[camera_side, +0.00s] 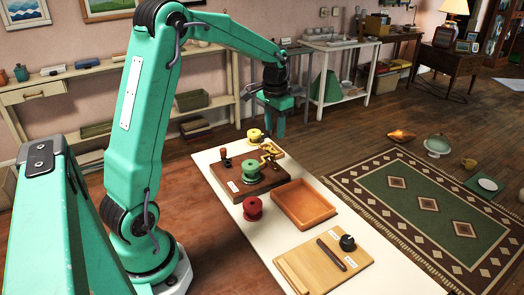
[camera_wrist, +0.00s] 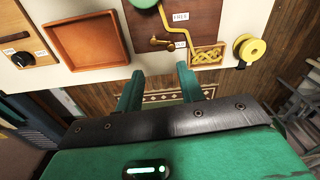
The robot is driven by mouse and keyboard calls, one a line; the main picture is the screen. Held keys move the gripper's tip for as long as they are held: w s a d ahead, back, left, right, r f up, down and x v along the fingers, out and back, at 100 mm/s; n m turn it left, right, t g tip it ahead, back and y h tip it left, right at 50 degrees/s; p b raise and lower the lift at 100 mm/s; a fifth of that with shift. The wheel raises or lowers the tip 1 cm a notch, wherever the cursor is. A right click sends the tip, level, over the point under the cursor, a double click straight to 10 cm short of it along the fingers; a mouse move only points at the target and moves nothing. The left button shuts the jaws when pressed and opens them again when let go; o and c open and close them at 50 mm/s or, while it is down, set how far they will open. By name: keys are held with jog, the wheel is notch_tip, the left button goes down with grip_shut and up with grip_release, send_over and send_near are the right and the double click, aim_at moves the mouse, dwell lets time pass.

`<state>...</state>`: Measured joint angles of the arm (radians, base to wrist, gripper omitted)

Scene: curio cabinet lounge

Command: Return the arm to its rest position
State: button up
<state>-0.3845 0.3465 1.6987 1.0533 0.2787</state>
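My green arm reaches over the white table (camera_side: 385,275) in the side view. My gripper (camera_side: 274,122) hangs above the far end of the table, past the yellow spool (camera_side: 255,136). In the wrist view my gripper's two fingers (camera_wrist: 167,92) are spread apart with nothing between them. They point toward the table edge, near the brown board (camera_wrist: 205,18) with its brass piece (camera_wrist: 208,54). The yellow spool (camera_wrist: 249,48) is to the right of the fingers, apart from them.
An orange tray (camera_side: 303,204) and a light wooden board (camera_side: 325,262) with a dark knob (camera_side: 347,242) lie nearer. A patterned rug (camera_side: 430,205) covers the floor at right. Shelves line the wall.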

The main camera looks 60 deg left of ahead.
jog(key=s+d+r+t, duration=0.2)
jog(key=s+d+r, duration=0.2)
jog(key=s+d, duration=0.4)
jog(key=s+d+r+m+t, duration=0.1)
jog(key=s+d+r+t, duration=0.2)
jog(key=s+d, duration=0.6)
jog(key=s+r, duration=0.1)
jog(key=s, duration=0.3)
jog(key=shift+d, duration=0.25)
